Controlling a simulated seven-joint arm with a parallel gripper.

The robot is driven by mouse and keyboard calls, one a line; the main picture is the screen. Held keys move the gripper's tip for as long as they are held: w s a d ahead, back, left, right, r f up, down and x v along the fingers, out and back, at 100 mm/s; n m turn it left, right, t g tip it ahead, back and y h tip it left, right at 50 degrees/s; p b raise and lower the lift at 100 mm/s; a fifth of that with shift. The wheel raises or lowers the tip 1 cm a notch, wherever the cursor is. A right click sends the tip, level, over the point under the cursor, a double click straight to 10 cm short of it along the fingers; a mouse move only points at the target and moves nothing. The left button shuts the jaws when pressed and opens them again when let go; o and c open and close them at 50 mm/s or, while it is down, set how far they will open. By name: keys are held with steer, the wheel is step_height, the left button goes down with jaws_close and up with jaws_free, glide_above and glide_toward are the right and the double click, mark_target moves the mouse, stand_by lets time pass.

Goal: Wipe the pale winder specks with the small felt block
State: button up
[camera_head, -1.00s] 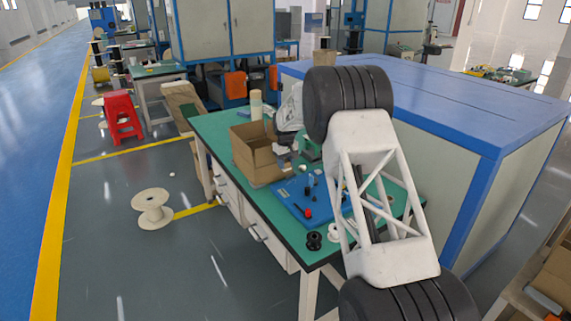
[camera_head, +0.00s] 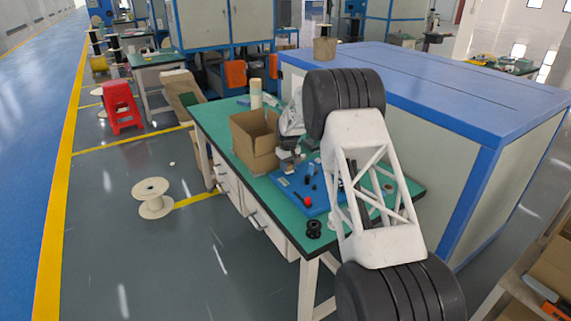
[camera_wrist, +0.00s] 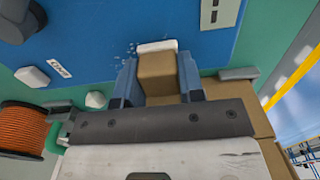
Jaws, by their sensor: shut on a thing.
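In the wrist view my gripper (camera_wrist: 157,80) is shut on a small brown block (camera_wrist: 157,66) with a white edge at its far end, which I take for the felt block. Pale specks (camera_wrist: 125,48) lie on the blue surface (camera_wrist: 95,38) just left of the block's white edge. Whether the block touches the surface I cannot tell. In the head view my gripper (camera_head: 288,165) is small, low over the bench beside the cardboard box, and the block and specks cannot be made out there.
An open cardboard box (camera_head: 253,140) stands left of my gripper on the green bench (camera_head: 262,192). Several small parts, one with a red end, lie on the blue board (camera_head: 290,190). A black spool (camera_head: 314,229) stands near the bench's front edge. An orange spool (camera_wrist: 22,128) shows in the wrist view.

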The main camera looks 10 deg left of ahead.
mark_target(297, 169)
steer(key=shift+w+d+r, duration=0.2)
steer(key=shift+w+d, duration=0.05)
steer(key=shift+w, duration=0.05)
steer(key=shift+w+d+f, duration=0.35)
steer(key=shift+w+d, duration=0.15)
steer(key=shift+d, duration=0.05)
steer(key=shift+w+d+r, duration=0.1)
steer(key=shift+w+d, duration=0.55)
steer(key=shift+w+d+f, duration=0.15)
steer(key=shift+f, duration=0.05)
steer(key=shift+w+d+r, duration=0.35)
steer(key=shift+w+d, duration=0.05)
steer(key=shift+s+a+f, duration=0.25)
steer(key=shift+s+a, duration=2.1)
steer(key=shift+s+a+r, duration=0.1)
steer(key=shift+s+a, duration=0.1)
steer(key=shift+w+r, duration=0.1)
steer(key=shift+r, duration=3.85)
